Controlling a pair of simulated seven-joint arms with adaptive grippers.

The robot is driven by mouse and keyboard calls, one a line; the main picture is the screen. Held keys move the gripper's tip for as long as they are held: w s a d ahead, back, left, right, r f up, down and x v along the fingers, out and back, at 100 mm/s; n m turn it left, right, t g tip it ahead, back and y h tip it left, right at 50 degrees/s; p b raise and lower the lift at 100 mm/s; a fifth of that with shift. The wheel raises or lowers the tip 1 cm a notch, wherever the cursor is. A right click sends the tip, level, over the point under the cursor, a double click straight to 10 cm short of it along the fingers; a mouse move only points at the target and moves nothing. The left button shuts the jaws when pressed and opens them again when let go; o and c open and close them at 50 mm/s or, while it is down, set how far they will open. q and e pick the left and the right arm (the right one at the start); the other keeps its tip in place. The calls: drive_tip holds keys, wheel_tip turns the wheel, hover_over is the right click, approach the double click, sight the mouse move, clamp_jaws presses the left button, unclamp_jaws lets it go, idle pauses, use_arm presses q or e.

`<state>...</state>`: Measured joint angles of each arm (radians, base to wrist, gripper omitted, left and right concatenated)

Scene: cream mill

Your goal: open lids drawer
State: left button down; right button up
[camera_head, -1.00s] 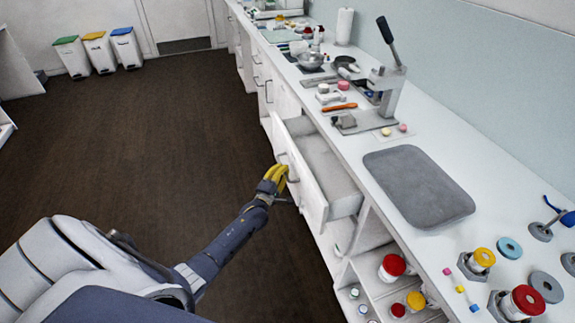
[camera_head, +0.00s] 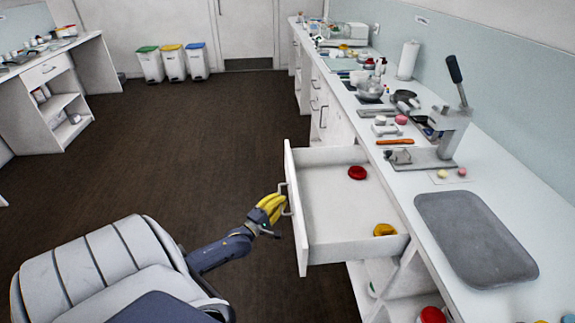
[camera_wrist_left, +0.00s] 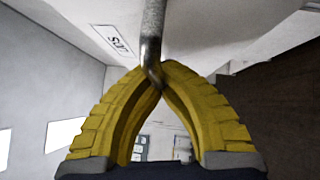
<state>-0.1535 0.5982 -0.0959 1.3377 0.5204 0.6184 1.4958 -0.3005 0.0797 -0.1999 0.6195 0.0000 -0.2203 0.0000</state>
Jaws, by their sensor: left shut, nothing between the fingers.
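The drawer (camera_head: 338,245) stands pulled well out from the counter. A red lid (camera_head: 357,172) lies towards its back and a yellow lid (camera_head: 384,230) lies near its right side. Its metal handle (camera_head: 288,198) is on the front panel. My left gripper (camera_head: 281,201) is at the handle with its yellow fingers shut. In the left wrist view, the fingertips (camera_wrist_left: 155,75) meet at the handle bar (camera_wrist_left: 152,35), and a label (camera_wrist_left: 113,42) shows on the drawer front, not clearly readable. My right gripper is not in view.
The counter carries a grey mat (camera_head: 475,235), a lever press (camera_head: 450,125) and an orange tool (camera_head: 397,142). Open shelves with a red-topped jar (camera_head: 431,315) lie below. Three bins (camera_head: 172,63) stand at the far wall.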

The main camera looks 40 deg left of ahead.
use_arm(q)
drive_tip(key=shift+s, duration=0.1)
idle(0.3)
drive_tip(key=c, duration=1.5)
unclamp_jaws()
drive_tip(key=shift+a, duration=0.1)
drive_tip(key=shift+s, duration=0.1)
drive_tip(key=s+d+f, duration=0.1)
drive_tip(key=s, duration=1)
drive_tip(key=shift+s+f, duration=0.3)
drive_tip(key=shift+s, duration=0.05)
drive_tip(key=shift+m, duration=0.3)
